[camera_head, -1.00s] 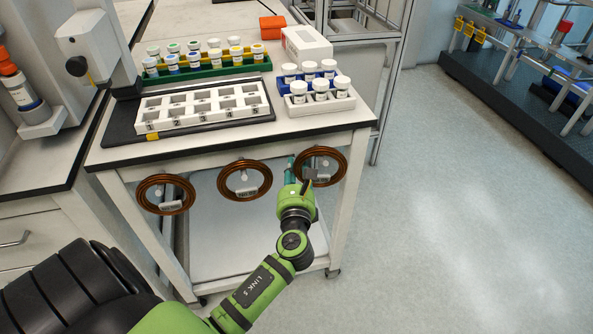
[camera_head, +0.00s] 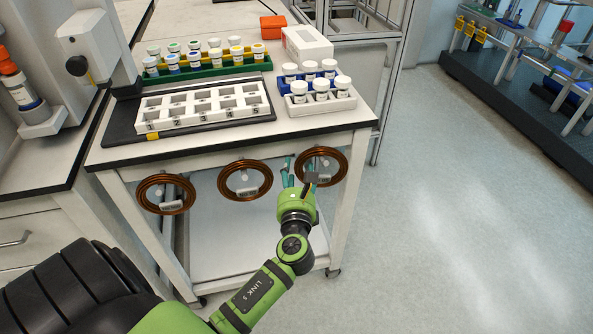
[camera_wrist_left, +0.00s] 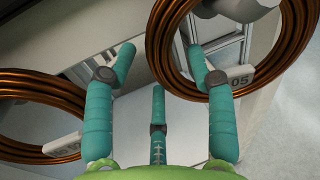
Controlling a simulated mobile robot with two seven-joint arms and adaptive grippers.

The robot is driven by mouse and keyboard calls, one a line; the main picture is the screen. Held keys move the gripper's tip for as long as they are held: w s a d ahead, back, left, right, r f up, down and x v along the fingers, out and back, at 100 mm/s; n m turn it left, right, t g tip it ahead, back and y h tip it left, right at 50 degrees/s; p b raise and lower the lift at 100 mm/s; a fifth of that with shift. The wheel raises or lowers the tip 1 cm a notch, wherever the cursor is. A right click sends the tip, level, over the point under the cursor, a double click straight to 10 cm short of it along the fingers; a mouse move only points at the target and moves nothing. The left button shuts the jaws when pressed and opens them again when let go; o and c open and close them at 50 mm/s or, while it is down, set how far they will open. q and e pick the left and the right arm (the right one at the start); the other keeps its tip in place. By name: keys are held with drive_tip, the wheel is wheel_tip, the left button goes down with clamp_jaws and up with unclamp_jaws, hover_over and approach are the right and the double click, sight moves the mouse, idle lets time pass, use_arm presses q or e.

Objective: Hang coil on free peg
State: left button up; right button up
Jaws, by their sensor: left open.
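Three copper-brown coils hang on pegs along the table's front: a left coil (camera_head: 141,196), a middle coil (camera_head: 224,190) and a right coil (camera_head: 345,165). Each has a pale tag. My left gripper (camera_head: 297,176) is at the lower left of the right coil, fingers pointing up toward the table. Another coil (camera_wrist_left: 25,82) is at left. My right gripper is not seen.
The table (camera_head: 110,152) carries a white numbered rack (camera_head: 205,118), a green vial rack (camera_head: 215,70), a white-lidded jar group (camera_head: 320,88) and a white box (camera_head: 307,43). A cabinet (camera_head: 20,225) stands at left. The floor (camera_head: 450,210) at right is clear.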

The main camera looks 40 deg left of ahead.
use_arm(q)
drive_tip(key=v, duration=1.1)
drive_tip(key=s+d+f+n+g+h+p, duration=0.2)
drive_tip(key=s+f+n+h, duration=0.1)
drive_tip(key=f, duration=0.6)
drive_tip(key=s+d+f+n+g+h+p, duration=0.2)
drive_tip(key=s+f+g, duration=0.1)
drive_tip(key=f, duration=0.6)
drive_tip(key=s+d+f+n+g+h+p, duration=0.2)
drive_tip(key=s+f+n+h, duration=0.1)
drive_tip(key=f, duration=0.7)
drive_tip(key=s+f+n+g+h+p, duration=0.1)
drive_tip(key=s+f+n+g+p, duration=0.1)
drive_tip(key=s+f+n, duration=0.3)
drive_tip(key=s+a+f+n+g+h+p, duration=0.1)
drive_tip(key=s+f+n+g+p, duration=0.2)
drive_tip(key=s+n, duration=0.8)
drive_tip(key=s+f+g, duration=0.1)
drive_tip(key=s, duration=0.8)
drive_tip(key=shift+a+f+n+g, duration=0.25)
drive_tip(key=shift+f+n+g, duration=0.05)
drive_tip(key=shift+f+g, duration=0.1)
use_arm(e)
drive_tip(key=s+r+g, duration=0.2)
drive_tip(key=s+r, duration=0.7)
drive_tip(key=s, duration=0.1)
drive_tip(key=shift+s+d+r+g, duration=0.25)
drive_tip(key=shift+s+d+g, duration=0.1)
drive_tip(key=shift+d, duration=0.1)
